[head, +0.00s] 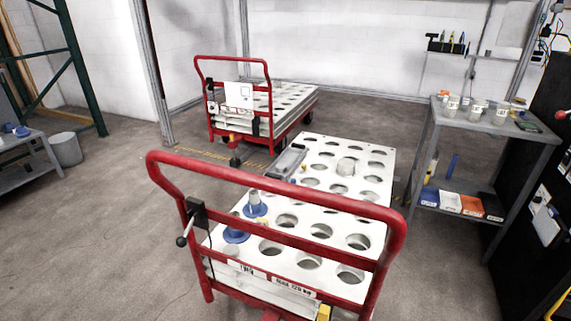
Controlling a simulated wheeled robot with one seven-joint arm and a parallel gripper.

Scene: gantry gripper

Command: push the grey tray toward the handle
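A grey tray (288,162), long and narrow, lies on the white perforated deck (314,151) of the near cart, at the deck's left edge and toward its far half. The cart's red handle (270,186) is a tube frame that rises at the near end and crosses in front of the deck. The tray is well apart from the handle. Its contents are too small to tell. My gripper is not in view.
Blue-based pieces (255,207) stand on the deck between tray and handle, near the left edge. A clear cup-like piece (346,166) stands right of the tray. A second red cart (232,62) is behind. A shelf table (485,121) stands right.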

